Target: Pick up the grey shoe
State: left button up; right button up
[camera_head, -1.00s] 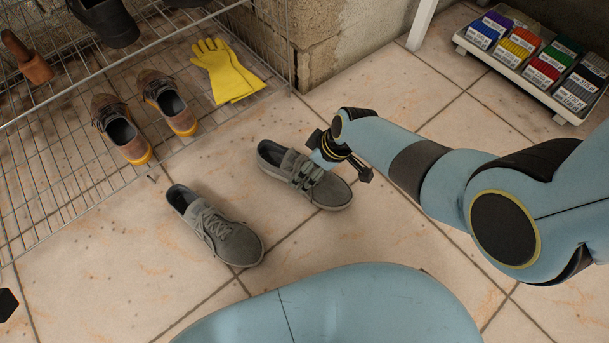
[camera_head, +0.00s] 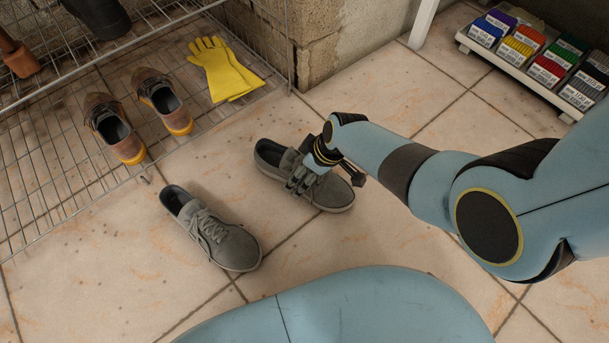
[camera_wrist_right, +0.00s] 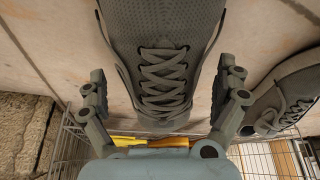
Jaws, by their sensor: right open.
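Two grey shoes are on the tiled floor. One grey shoe (camera_head: 330,190) lies under my right gripper (camera_head: 320,182); it also fills the middle of the right wrist view (camera_wrist_right: 165,50), laces toward the camera. My right gripper (camera_wrist_right: 166,95) is open, with one finger on each side of the laced part of this shoe. I cannot tell whether the fingers touch it. The other grey shoe (camera_head: 215,230) lies to the left in the head view and shows at the right edge of the wrist view (camera_wrist_right: 290,95). My left gripper is not in view.
A wire rack (camera_head: 60,185) on the left holds a pair of brown shoes (camera_head: 113,130) and yellow gloves (camera_head: 222,70). A stone block plinth (camera_head: 322,45) stands behind. A tray of coloured boxes (camera_head: 520,70) is at the back right. Floor between is clear.

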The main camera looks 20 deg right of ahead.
jog(key=c, duration=1.6)
jog(key=shift+r, duration=0.1)
